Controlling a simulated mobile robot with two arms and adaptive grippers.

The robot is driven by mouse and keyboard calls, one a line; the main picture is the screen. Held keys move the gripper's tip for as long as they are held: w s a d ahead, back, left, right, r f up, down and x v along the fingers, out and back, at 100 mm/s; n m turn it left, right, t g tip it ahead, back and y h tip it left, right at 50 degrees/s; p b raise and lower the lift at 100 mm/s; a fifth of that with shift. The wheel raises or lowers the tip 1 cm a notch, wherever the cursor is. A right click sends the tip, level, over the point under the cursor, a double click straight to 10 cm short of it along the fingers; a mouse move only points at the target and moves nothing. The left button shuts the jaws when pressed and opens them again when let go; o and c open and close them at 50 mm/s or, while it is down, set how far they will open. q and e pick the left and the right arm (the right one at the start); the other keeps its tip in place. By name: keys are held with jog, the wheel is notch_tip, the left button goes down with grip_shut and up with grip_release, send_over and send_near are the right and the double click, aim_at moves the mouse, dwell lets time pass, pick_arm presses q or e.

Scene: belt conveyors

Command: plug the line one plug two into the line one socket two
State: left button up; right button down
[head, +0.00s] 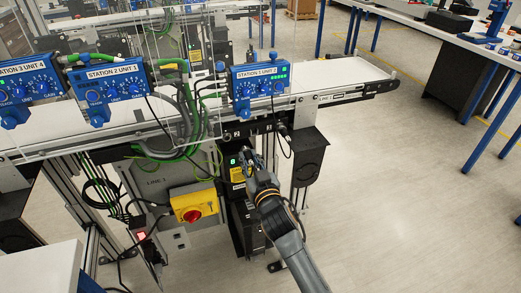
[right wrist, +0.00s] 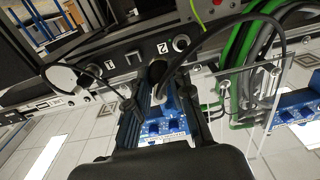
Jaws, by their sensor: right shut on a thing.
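My right gripper (head: 246,160) is at the near side of the conveyor, just below the dark rail under the belt. In the right wrist view its fingers (right wrist: 163,86) are shut on a black plug (right wrist: 157,72), whose dark cable arches up and right. The rail carries the marks 1 and 2, each beside a round socket. Socket two (right wrist: 181,43) is just above and right of the held plug, and they look apart. Socket one (right wrist: 133,58) is to the left. The fingers partly hide the plug. My left gripper is not in view.
Blue station units, including Station 1 Unit 2 (head: 260,80), line the white belt (head: 345,78). Green and grey cables (head: 190,115) hang left of my gripper. A yellow box with a red switch (head: 194,206) is below left.

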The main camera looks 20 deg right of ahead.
jog(key=w+a+b, duration=0.1)
jog(key=w+a, duration=0.1)
jog(key=w+a+b, duration=0.1)
jog(key=w+a, duration=0.1)
jog(key=shift+w+r, duration=0.2)
dwell(0.5)
jog(key=shift+w, duration=0.25)
dwell(1.6)
jog(key=shift+w+b, duration=0.3)
jog(key=shift+w, duration=0.15)
dwell(0.5)
jog(key=c, duration=1.1)
grip_release()
jog(key=shift+s, duration=0.1)
